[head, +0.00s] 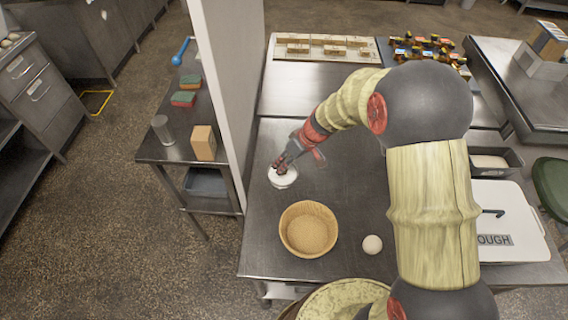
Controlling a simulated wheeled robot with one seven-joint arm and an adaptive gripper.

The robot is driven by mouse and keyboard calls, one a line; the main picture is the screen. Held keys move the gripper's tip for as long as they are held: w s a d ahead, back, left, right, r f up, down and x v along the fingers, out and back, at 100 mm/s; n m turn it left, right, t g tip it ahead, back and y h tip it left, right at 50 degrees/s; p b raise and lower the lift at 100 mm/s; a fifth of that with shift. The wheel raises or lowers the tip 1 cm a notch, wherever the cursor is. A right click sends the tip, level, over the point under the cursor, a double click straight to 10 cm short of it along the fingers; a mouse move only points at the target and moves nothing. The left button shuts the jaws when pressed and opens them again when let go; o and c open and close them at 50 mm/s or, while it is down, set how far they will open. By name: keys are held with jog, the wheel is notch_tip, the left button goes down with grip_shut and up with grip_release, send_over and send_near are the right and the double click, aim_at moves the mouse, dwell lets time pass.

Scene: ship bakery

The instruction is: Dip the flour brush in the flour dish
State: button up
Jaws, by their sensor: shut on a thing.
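The flour dish (284,184) is a small round white dish near the left edge of the steel table. My gripper (281,166) is right above the dish, pointing down and left, and covers its far part. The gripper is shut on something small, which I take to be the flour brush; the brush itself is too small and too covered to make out. I cannot tell whether its tip touches the flour.
A round woven basket (309,230) and a pale dough ball (372,244) are in front of the dish. A white wall panel (222,85) rises at the table's left. A white lidded box (508,222) stands at the right. Bare steel lies between dish and arm.

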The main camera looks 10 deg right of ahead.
jog(key=shift+s+f+b, duration=0.1)
jog(key=shift+f+b, duration=0.55)
jog(key=shift+b, duration=0.35)
dwell(2.5)
jog(key=shift+r, duration=0.1)
jog(key=shift+r+p, duration=1.55)
jog(key=shift+r, duration=2)
